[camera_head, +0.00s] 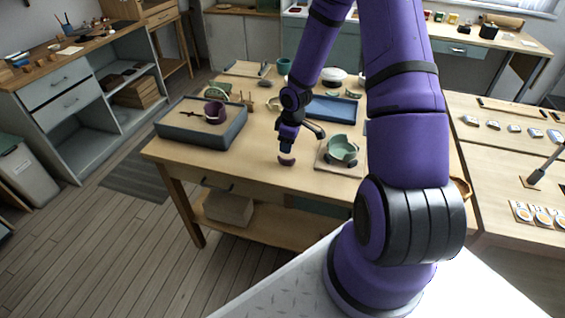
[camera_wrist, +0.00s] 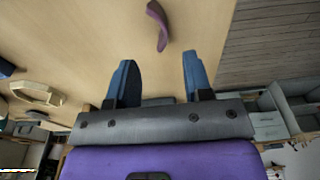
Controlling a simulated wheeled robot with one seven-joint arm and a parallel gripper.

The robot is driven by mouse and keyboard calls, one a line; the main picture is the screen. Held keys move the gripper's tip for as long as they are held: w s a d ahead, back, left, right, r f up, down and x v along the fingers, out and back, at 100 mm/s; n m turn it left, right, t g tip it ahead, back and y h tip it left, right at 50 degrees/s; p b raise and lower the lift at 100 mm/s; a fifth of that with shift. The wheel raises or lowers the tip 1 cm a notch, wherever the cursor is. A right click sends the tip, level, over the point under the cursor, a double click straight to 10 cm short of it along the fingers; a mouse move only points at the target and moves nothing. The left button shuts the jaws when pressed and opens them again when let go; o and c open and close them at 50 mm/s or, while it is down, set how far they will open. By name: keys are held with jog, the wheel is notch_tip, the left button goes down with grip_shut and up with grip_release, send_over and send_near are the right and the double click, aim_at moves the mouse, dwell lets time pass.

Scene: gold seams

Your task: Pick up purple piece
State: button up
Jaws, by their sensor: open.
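The purple piece (camera_head: 287,161) is a small curved shard lying on the wooden table near its front edge. In the wrist view the purple piece (camera_wrist: 157,25) lies beyond my fingertips, roughly in line with the gap between them. My gripper (camera_head: 286,150) points down just above the piece in the head view. In the wrist view my gripper (camera_wrist: 158,62) has its two blue fingers wide apart with nothing between them.
A grey tray (camera_head: 180,127) with a broken purple cup (camera_head: 214,111) stands on the left of the table. A broken green bowl (camera_head: 341,149) sits on a board to the right. A blue tray (camera_head: 333,109) lies behind. The tabletop left of the piece is clear.

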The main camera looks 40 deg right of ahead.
aim_at(286, 161)
jog(key=shift+w+a+f, duration=0.1)
jog(key=shift+a+f, duration=0.05)
jog(key=shift+f, duration=1.75)
jog(key=shift+a+f, duration=0.15)
jog(key=shift+f, duration=1.75)
grip_shut()
